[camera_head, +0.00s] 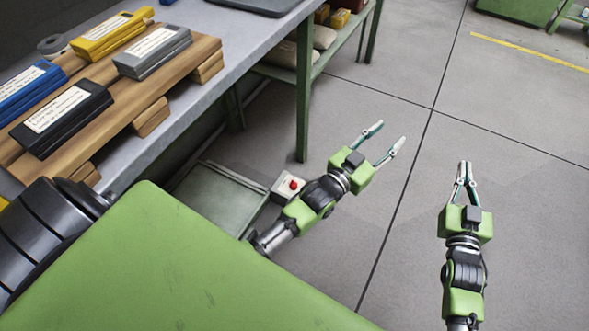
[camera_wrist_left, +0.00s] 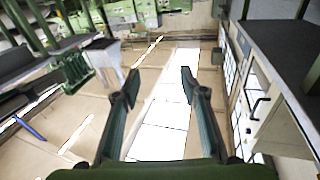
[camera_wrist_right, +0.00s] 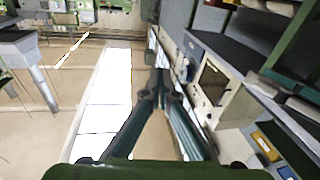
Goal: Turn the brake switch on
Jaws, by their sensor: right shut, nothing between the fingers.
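A small pale box with a red round button (camera_head: 292,184) shows in the head view, beside a grey-green metal case (camera_head: 222,203) below the workbench. It is the only switch-like thing I can make out; no label on it is readable, so I cannot tell if it is the brake switch. My left arm partly covers its lower right side. My left gripper (camera_head: 386,133) is open and empty over the floor, beyond and to the right of the button. My right gripper (camera_head: 465,166) is shut and empty, further right over bare floor. Neither gripper touches anything.
A workbench (camera_head: 235,50) runs along the left, with a wooden rack (camera_head: 188,65) of yellow, grey, blue and black labelled blocks. A bench leg (camera_head: 304,100) stands near the button box. A shelf under the bench holds sacks. Floor on the right (camera_head: 530,220) is clear.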

